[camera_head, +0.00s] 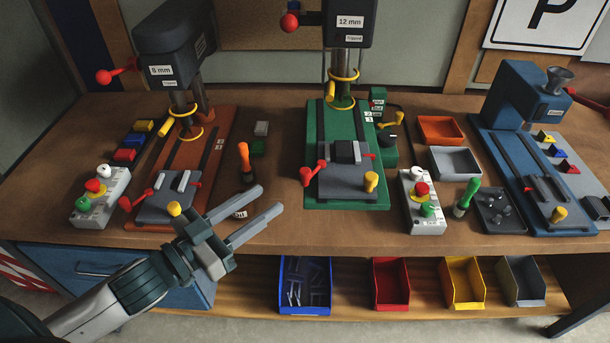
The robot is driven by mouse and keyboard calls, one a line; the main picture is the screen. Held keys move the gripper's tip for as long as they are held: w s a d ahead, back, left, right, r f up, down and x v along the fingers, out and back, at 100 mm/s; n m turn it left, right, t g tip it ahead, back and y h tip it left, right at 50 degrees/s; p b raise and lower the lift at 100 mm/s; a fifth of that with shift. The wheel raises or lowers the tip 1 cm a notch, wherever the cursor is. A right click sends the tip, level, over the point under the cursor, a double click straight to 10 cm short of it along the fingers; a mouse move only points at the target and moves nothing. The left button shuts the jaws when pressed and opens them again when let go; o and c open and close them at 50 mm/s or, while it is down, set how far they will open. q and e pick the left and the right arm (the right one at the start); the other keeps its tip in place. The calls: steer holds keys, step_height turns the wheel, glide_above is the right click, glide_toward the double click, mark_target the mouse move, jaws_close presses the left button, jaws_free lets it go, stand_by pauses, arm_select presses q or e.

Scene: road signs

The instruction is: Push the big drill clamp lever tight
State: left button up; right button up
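The big drill (348,22), marked 12 mm, stands at the back centre on a green base (316,137). A grey vise (345,178) sits on that base. A red-knobbed lever (307,175) sticks out at the vise's left side, and a yellow knob (371,181) stands at its front right. Another yellow-ended lever (397,119) is at the right of the drill column. I cannot tell which of these is the clamp lever. My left gripper (270,198) is open and empty, in front and left of the green base, its fingers pointing towards the right and back. My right gripper is out of view.
A smaller 8 mm drill (172,40) on an orange base (212,152) is at left. An orange-handled tool (244,157) stands between the drills. A control box (420,208) is right of the green base. Coloured bins, including a blue one (284,290), sit below the table's front edge.

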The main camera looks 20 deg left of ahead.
mark_target(301, 176)
arm_select(q)
steer(key=p+x, duration=0.3)
steer(key=x, duration=0.7)
steer(key=shift+w+r, duration=0.1)
steer(key=shift+w, duration=0.05)
steer(key=shift+p+x, duration=0.5)
steer(key=shift+x, duration=0.5)
steer(key=shift+d, duration=0.1)
jaws_close()
